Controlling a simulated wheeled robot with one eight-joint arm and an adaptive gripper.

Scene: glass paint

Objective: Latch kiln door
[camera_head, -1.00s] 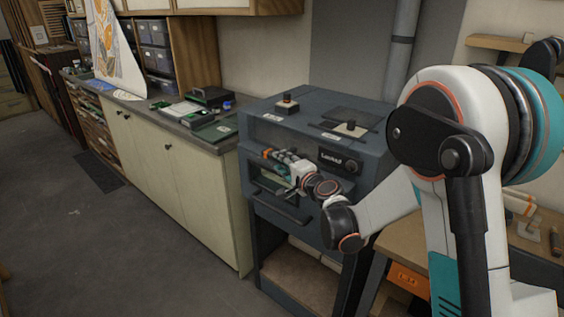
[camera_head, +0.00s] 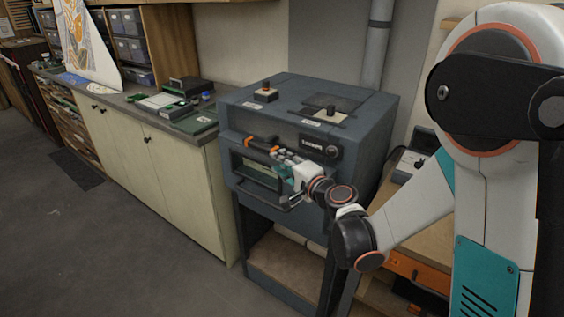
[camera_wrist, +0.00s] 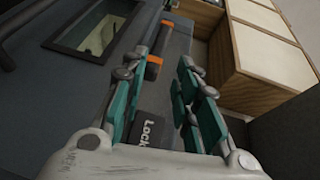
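The blue-grey kiln (camera_head: 345,125) stands in front of me. Its door (camera_head: 240,189) has a dark window (camera_head: 255,172) and a bar handle (camera_head: 262,203); it looks closed, though my gripper hides part of it. A dark latch bar with orange bands (camera_head: 262,144) lies across the upper front; an orange band also shows in the wrist view (camera_wrist: 153,71). My gripper (camera_wrist: 165,75) is open, its teal fingers spread on either side of the bar. I cannot tell whether they touch it. A black plate reading "Lock", partly hidden, (camera_wrist: 150,128) shows between the fingers.
A cream cabinet with a worktop (camera_head: 185,180) stands left of the kiln, carrying green trays. Two knobs sit on the kiln's top (camera_head: 370,95). A wooden bench (camera_head: 425,235) is at the right.

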